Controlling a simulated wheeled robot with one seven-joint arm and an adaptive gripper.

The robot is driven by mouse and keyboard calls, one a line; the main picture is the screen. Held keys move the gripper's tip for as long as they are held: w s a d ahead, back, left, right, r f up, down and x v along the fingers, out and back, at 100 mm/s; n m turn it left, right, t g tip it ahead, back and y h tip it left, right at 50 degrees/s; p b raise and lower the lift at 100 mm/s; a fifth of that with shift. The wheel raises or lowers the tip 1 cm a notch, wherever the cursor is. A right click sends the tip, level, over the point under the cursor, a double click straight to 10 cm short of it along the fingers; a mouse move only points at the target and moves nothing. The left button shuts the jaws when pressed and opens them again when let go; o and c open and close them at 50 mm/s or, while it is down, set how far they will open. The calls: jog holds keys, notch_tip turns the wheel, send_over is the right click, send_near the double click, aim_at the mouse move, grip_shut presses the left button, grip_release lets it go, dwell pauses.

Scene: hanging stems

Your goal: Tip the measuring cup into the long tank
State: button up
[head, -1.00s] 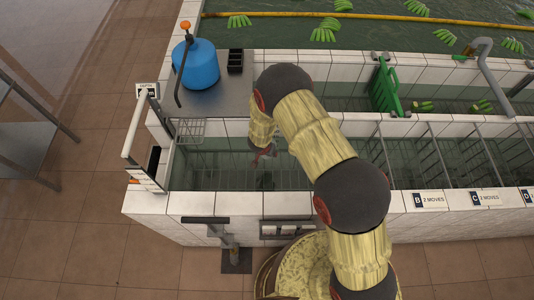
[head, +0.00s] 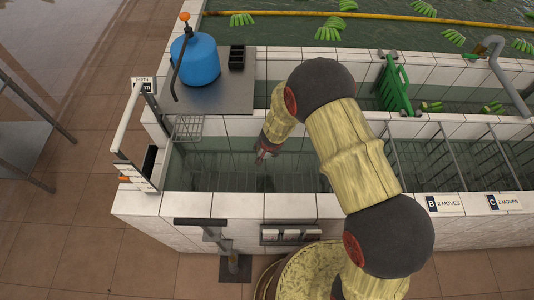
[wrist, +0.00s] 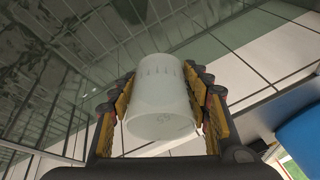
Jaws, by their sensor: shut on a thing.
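My gripper (wrist: 163,105) is shut on the measuring cup (wrist: 160,85), a whitish cup with faint graduation marks on its side. The fingers press it from both sides in the wrist view. In the head view my gripper (head: 264,155) hangs over the near water-filled tank, left of my big arm links; the cup cannot be made out there. The long tank (head: 240,204) has white tiled walls and greenish water, which fills the upper left of the wrist view. I cannot tell the cup's contents or its exact tilt.
A blue sprayer (head: 196,62) and a black caddy (head: 236,59) stand on the grey ledge behind. A wire basket (head: 188,127) hangs at the tank's left end.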

jog(key=shift+a+y+b, duration=0.35)
jog(key=shift+y+b, duration=0.75)
jog(key=shift+b, duration=1.85)
jog(key=shift+m+b, duration=0.3)
jog(key=shift+b, duration=0.1)
jog(key=shift+a+r+y+b, duration=0.1)
jog(key=shift+a+y+b, duration=0.2)
jog(key=shift+y+b, duration=0.7)
jog(key=shift+a+r+y+b, duration=0.15)
jog(key=shift+r+y+b, duration=0.1)
jog(key=shift+y+b, duration=0.4)
jog(key=y, duration=0.1)
jog(key=a+r+m+y+b, duration=0.1)
jog(key=y, duration=0.1)
jog(key=t+y+b, duration=0.1)
jog(key=shift+w+a+r, duration=0.1)
jog(key=shift+a+r, duration=0.1)
jog(key=shift+r, duration=0.15)
jog(key=r+m+y+b, duration=0.1)
jog(key=y+b, duration=0.1)
jog(key=b, duration=0.2)
jog(key=r+t+y+b, duration=0.1)
jog(key=y+b, duration=0.1)
jog(key=b, duration=0.3)
jog(key=shift+a+m+y, duration=0.2)
jog(key=shift+m+y, duration=0.15)
jog(key=shift+m, duration=0.05)
jog(key=shift+r, duration=0.15)
jog(key=shift+r+b, duration=0.15)
jog(key=shift+b, duration=0.15)
